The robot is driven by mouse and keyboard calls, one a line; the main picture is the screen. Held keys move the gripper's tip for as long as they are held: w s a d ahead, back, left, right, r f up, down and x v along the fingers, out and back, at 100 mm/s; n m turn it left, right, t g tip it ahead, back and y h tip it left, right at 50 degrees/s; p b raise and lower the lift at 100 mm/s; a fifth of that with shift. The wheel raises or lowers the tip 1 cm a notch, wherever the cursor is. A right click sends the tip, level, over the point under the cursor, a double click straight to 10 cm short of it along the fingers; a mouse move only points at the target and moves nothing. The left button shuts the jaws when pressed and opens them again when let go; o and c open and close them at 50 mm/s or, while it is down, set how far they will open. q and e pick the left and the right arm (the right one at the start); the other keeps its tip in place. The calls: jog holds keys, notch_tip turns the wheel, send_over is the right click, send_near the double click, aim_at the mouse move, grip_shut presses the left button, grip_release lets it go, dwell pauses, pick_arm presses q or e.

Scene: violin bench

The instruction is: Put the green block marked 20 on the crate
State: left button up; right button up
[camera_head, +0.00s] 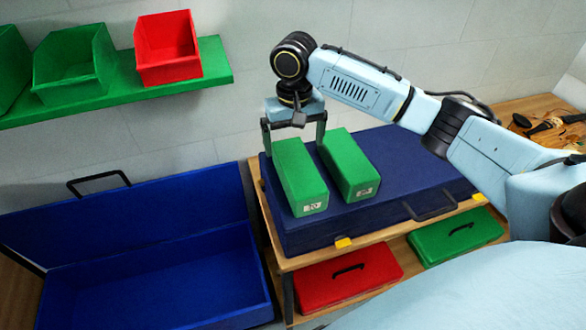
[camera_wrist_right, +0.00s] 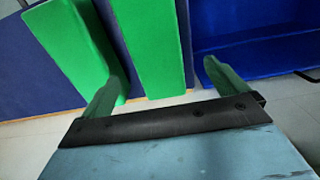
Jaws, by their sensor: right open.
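Two green blocks lie side by side on a closed dark blue case (camera_head: 415,165). The left block (camera_head: 298,172) has a small white end label that looks like 20. The right block's (camera_head: 350,165) label is too blurred to read surely. My right gripper (camera_head: 293,128) is open, with its fingers on either side of the left block's far end. In the right wrist view the left block (camera_wrist_right: 150,45) shows between the spread fingers (camera_wrist_right: 162,92), and the right block (camera_wrist_right: 75,45) lies close outside one finger. My left gripper is not in view.
An open blue box (camera_head: 150,285) with a raised lid stands at left; I cannot tell whether it is the crate. A green wall shelf (camera_head: 130,90) holds green and red bins. Red (camera_head: 345,278) and green (camera_head: 455,237) cases sit below the blue case.

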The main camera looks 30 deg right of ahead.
aim_at(296, 162)
jog(key=f, duration=0.4)
jog(key=shift+s+f, duration=0.2)
jog(key=shift+f, duration=0.3)
jog(key=shift+d+f, duration=0.15)
jog(key=shift+f, duration=0.6)
notch_tip(296, 162, down, 4)
jog(key=shift+d+r+b, duration=0.15)
jog(key=shift+r+b, duration=0.1)
jog(key=shift+b, duration=0.2)
jog(key=shift+f, duration=0.15)
jog(key=shift+c, duration=0.5)
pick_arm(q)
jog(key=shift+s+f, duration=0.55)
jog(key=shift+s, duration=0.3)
pick_arm(e)
jog(key=c, duration=1)
